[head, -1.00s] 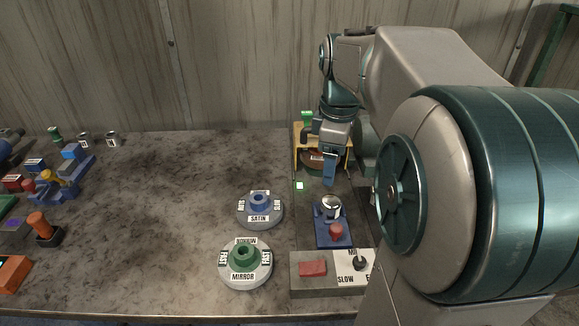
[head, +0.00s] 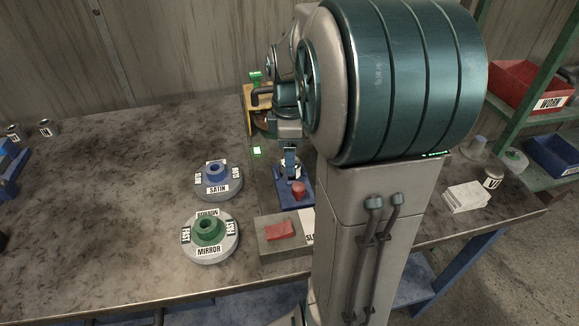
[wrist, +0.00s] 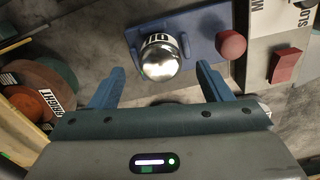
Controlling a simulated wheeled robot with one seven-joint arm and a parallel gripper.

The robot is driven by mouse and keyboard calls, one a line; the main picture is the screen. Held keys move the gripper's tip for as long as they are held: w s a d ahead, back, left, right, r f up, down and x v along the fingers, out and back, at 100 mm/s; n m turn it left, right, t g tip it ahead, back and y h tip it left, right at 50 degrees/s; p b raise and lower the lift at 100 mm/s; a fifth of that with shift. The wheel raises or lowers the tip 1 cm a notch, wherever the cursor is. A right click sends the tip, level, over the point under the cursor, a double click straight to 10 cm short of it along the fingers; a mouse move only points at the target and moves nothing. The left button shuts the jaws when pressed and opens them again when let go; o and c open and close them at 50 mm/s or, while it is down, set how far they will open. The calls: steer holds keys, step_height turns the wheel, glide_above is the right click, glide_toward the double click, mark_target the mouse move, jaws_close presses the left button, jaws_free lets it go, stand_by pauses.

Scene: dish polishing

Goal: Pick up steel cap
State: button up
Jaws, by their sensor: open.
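The steel cap (wrist: 160,57) is a shiny silver dome seated on a blue fixture (wrist: 205,38) with a red ball knob. My gripper (wrist: 160,70) is open and empty. In the wrist view its two blue fingers lie left and right of the cap, with a gap on each side. In the head view my gripper (head: 290,160) is right above the fixture.
The SATIN disc (head: 218,181) and the MIRROR disc (head: 209,238) lie left of the fixture. A grey control box (head: 280,235) with a red button is in front. A brown wheel (wrist: 40,88) is close to my left finger. The table's left middle is clear.

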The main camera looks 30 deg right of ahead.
step_height(320, 180, down, 3)
steer(key=shift+d+f, duration=0.1)
steer(key=shift+f, duration=0.1)
steer(key=shift+c, duration=0.3)
steer(key=c, duration=1.2)
steer(key=shift+r, duration=0.1)
steer(key=shift+c, duration=0.2)
